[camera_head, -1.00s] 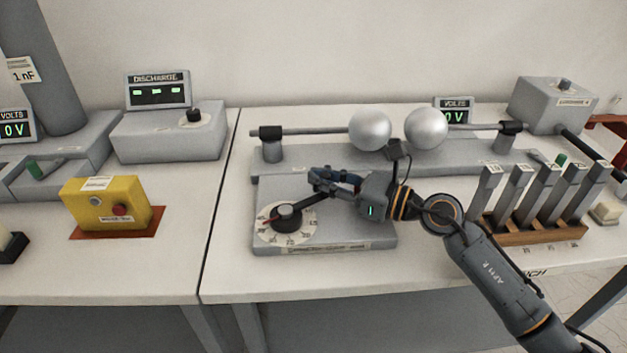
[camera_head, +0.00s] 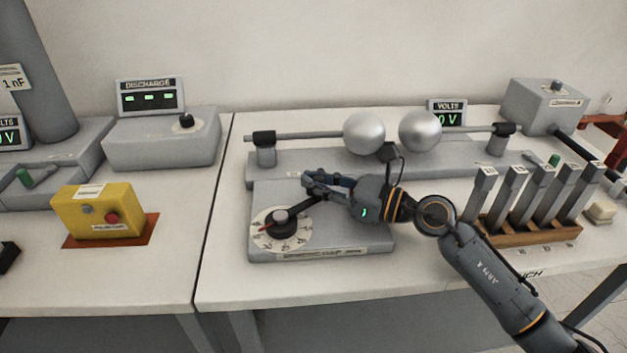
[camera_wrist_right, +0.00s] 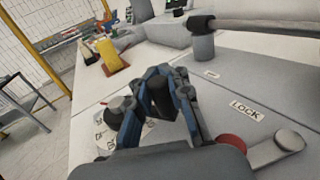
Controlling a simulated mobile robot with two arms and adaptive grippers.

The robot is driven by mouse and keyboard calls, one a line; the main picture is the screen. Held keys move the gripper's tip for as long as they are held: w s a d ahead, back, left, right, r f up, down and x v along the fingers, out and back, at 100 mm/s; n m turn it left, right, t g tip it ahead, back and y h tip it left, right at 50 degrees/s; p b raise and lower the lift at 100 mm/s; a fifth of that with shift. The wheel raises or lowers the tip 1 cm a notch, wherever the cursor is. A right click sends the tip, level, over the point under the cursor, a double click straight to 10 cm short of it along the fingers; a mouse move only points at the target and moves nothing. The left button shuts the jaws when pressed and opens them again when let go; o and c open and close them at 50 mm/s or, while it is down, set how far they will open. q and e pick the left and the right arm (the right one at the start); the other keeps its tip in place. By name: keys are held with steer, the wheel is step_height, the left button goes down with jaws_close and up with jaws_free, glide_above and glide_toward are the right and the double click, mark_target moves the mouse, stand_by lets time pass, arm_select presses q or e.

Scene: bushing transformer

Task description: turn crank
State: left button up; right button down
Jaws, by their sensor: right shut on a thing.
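The crank has a black hub (camera_head: 281,220) on a white numbered dial, on the grey base of the two-sphere device. Its dark arm slants up and right from the hub to my right gripper (camera_head: 314,184). In the right wrist view, the gripper (camera_wrist_right: 160,84) has its blue-grey fingers closed around the upright black crank handle (camera_wrist_right: 162,98). The hub (camera_wrist_right: 122,106) shows just left of the fingers, and the dial is partly hidden behind them. A red pointer lies toward the dial's left side. My left gripper is out of view.
Two metal spheres (camera_head: 364,133) on rods stand behind the crank. Several upright levers (camera_head: 541,190) stand to the right. A yellow box (camera_head: 98,213) is on the left table. A red knob (camera_wrist_right: 231,146) and LOCK label (camera_wrist_right: 246,111) show near the gripper. The front table strip is clear.

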steer(key=shift+w+d+r, duration=0.15)
steer(key=shift+w+d, duration=0.05)
steer(key=shift+w, duration=0.05)
steer(key=c, duration=1.4)
jaws_free()
steer(key=shift+c, duration=0.2)
steer(key=shift+o, duration=1.1)
steer(key=shift+d, duration=0.1)
steer(key=v, duration=1.2)
steer(key=shift+s, duration=0.15)
